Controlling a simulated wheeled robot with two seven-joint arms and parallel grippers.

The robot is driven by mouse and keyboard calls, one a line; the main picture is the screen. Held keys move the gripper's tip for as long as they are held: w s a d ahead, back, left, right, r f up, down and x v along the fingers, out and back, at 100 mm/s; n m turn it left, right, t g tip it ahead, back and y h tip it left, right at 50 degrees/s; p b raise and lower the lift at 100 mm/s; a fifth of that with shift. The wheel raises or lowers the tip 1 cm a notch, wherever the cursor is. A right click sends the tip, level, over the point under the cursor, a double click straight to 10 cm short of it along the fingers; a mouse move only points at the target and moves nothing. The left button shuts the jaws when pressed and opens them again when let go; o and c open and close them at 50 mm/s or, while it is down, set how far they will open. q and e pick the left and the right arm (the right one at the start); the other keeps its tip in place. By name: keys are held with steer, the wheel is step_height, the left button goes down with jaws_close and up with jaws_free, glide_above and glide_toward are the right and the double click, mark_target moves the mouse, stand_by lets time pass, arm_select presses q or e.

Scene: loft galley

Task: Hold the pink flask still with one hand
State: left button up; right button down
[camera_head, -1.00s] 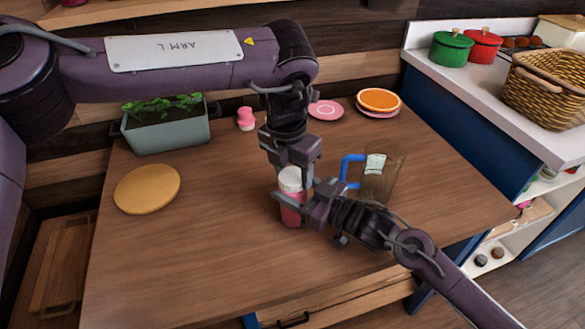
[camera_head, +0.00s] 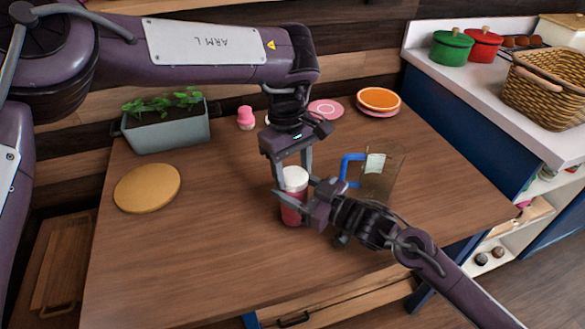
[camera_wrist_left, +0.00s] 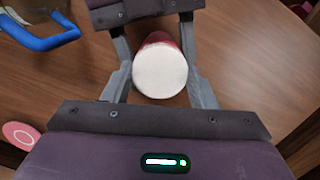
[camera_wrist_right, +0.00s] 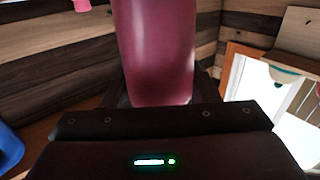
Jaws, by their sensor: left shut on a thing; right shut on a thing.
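A dark pink flask (camera_head: 292,212) with a white lid (camera_head: 295,179) stands upright on the wooden table in the head view. My left gripper (camera_head: 293,176) comes down from above, its two fingers shut on the lid. The left wrist view shows the round white lid (camera_wrist_left: 160,71) between the fingers. My right gripper (camera_head: 296,199) reaches in from the right and is shut on the flask's body below the lid. The right wrist view shows the pink body (camera_wrist_right: 154,50) close up, and its fingertips are mostly hidden behind it.
A jug with a blue handle (camera_head: 350,168) stands just right of the flask. A round wooden board (camera_head: 147,188), a planter (camera_head: 168,132), a small pink bottle (camera_head: 245,118) and plates (camera_head: 379,101) lie farther off. The table's front left is clear.

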arm_select(q)
steer(key=o, duration=1)
steer(key=shift+o, duration=0.2)
step_height(320, 180, up, 12)
steer(key=w+a, duration=0.1)
steer(key=shift+w, duration=0.1)
arm_select(e)
steer(key=shift+c, duration=2.2)
jaws_free()
arm_select(q)
steer(key=shift+f, duration=0.2)
arm_select(e)
steer(key=shift+v, duration=3.85)
steer(key=shift+s, duration=0.1)
